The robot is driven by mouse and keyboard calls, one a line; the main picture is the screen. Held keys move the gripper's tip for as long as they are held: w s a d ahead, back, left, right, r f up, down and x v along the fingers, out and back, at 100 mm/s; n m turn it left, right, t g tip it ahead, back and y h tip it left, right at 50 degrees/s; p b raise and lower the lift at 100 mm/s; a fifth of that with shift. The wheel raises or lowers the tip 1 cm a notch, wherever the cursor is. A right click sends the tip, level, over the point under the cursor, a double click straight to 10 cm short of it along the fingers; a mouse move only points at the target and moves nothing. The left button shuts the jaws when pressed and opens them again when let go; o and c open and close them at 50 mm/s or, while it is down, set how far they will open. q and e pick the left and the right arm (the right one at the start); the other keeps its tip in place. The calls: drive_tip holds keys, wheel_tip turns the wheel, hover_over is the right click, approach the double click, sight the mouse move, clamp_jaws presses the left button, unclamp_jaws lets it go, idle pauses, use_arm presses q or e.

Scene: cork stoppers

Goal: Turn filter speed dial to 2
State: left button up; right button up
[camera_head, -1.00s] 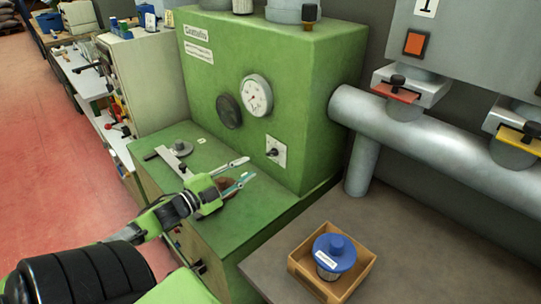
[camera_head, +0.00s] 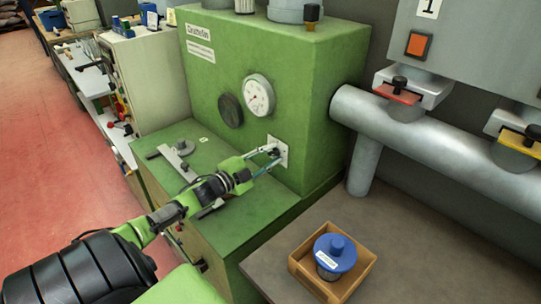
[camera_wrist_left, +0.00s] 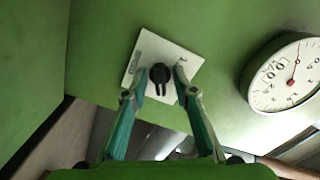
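The speed dial is a black knob (camera_wrist_left: 160,73) on a white square plate (camera_head: 284,153), on the front of the green machine (camera_head: 290,70). The plate also shows in the left wrist view (camera_wrist_left: 138,66), tilted, with small dark marks that I cannot read. My left gripper (camera_head: 270,155) is at the dial. In the left wrist view its fingertips (camera_wrist_left: 162,80) lie on either side of the knob, with a narrow gap seeming to show at each side. Contact cannot be told. The knob is partly hidden by the fingers in the head view. My right gripper is out of view.
A round white gauge (camera_head: 258,95) and a dark disc (camera_head: 230,110) sit above the dial. A caliper-like tool (camera_head: 178,160) lies on the green ledge. A wooden box (camera_head: 345,290) with a blue-lidded jar (camera_head: 335,252) stands on the bench at right.

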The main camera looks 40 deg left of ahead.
use_arm(q)
clamp_jaws()
drive_tip(key=shift+n, duration=0.3)
drive_tip(key=shift+n+p, duration=0.7)
drive_tip(key=shift+n, duration=0.3)
drive_tip(key=n+p, duration=0.1)
drive_tip(key=n, duration=0.1)
drive_tip(key=shift+r+n, duration=0.1)
drive_tip(key=shift+n, duration=0.2)
drive_tip(key=n+p, duration=0.1)
drive_tip(key=n, duration=0.2)
drive_tip(key=shift+n, duration=1.7)
